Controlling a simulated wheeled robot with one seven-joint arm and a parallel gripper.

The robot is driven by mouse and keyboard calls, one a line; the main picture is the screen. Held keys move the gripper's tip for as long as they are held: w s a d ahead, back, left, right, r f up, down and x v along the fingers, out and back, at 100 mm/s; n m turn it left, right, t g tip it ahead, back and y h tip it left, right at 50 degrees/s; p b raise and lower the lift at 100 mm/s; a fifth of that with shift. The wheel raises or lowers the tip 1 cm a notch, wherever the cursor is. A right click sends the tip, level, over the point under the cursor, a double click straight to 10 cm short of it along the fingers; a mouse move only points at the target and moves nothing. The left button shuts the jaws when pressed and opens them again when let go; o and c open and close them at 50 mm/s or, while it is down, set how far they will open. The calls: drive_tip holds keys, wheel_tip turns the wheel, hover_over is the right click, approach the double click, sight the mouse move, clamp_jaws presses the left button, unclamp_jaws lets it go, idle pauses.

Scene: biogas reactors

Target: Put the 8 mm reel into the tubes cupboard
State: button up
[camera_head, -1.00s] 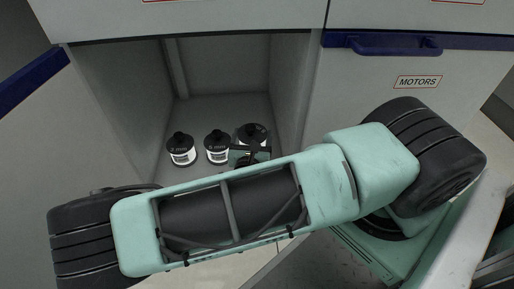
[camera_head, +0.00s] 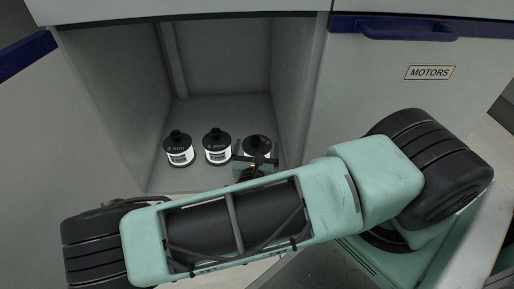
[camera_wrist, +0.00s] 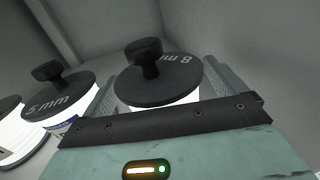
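The 8 mm reel (camera_head: 257,144) is a white spool with a black flange and a black knob. It is inside the open cupboard compartment (camera_head: 235,110), at the right end of a row of reels, on or just above the floor. In the wrist view the 8 mm reel (camera_wrist: 158,85) sits between the two grey fingers of my gripper (camera_wrist: 160,95), which appear closed against its sides. My gripper (camera_head: 256,165) also shows in the head view, in front of the reel. The reel's lower part is hidden.
Two similar reels stand to the left, a middle reel (camera_head: 217,146) and a left reel (camera_head: 178,149). The 5 mm reel (camera_wrist: 60,100) is close beside my left finger. The compartment's right wall (camera_head: 297,95) is near. A MOTORS drawer (camera_head: 430,72) is at right.

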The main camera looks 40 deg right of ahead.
drive_tip(key=shift+a+r, duration=0.15)
drive_tip(key=shift+r, duration=0.05)
drive_tip(key=s+a+r+m+g+p, duration=0.3)
drive_tip(key=s+a+m+g, duration=0.15)
drive_tip(key=s+a, duration=0.2)
drive_tip(key=s+a+r+m+g+p, duration=0.25)
drive_tip(key=s+a+m+g, duration=0.2)
drive_tip(key=s, duration=0.35)
drive_tip(key=s+a+r+m+g+y, duration=0.2)
drive_tip(key=a+r+m+y, duration=0.3)
drive_tip(key=r, duration=0.6)
drive_tip(key=s+a+r+m+g+y, duration=0.1)
drive_tip(key=s+a+r+m+y, duration=0.3)
drive_tip(key=r+y, duration=0.4)
wheel_tip(320, 180, up, 3)
drive_tip(key=shift+a+r+m+g, duration=0.1)
drive_tip(key=shift+a+m+g, duration=0.3)
drive_tip(key=shift+a+m, duration=0.4)
wheel_tip(320, 180, up, 54)
drive_tip(key=p, duration=5.4)
drive_tip(key=shift+r, duration=0.25)
